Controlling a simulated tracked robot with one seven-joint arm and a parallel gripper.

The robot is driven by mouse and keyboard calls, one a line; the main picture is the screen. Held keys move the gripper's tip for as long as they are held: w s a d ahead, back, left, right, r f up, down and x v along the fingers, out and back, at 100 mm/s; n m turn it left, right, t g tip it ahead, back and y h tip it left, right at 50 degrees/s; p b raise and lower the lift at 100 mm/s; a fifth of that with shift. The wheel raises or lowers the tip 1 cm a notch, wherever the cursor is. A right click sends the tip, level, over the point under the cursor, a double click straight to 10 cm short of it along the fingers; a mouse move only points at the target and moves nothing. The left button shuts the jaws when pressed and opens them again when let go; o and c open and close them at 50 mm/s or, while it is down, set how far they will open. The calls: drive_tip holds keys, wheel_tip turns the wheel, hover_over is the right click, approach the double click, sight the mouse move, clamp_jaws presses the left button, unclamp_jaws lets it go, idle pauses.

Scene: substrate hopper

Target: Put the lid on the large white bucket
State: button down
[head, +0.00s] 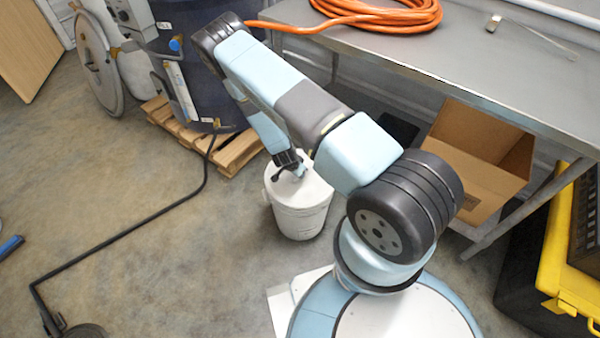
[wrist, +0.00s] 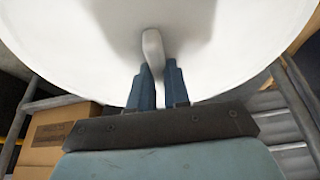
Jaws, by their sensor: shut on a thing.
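The large white bucket (head: 300,213) stands upright on the floor in the head view, in front of the metal table. A white round lid (head: 313,190) is at the bucket's top. In the wrist view the lid (wrist: 70,40) fills most of the picture, with a pale knob (wrist: 153,50) near its middle. My gripper (head: 292,170) points down at the lid from above; in the wrist view its two blue fingers (wrist: 161,80) are at the knob, shut on it. I cannot tell whether the lid is fully seated on the rim.
A metal table (head: 400,45) with an orange hose coil (head: 385,14) stands behind. A cardboard box (head: 480,150) sits below it. A wooden pallet (head: 228,152) and blue drum are behind left. A black hose (head: 120,232) crosses the floor. Open floor lies left of the bucket.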

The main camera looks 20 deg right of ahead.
drive_tip(key=shift+f, duration=0.65)
idle(0.8)
drive_tip(key=c, duration=1)
unclamp_jaws()
drive_tip(key=shift+r, duration=0.1)
drive_tip(key=v, duration=1.3)
drive_tip(key=shift+a+r, duration=0.15)
drive_tip(key=shift+r, duration=0.1)
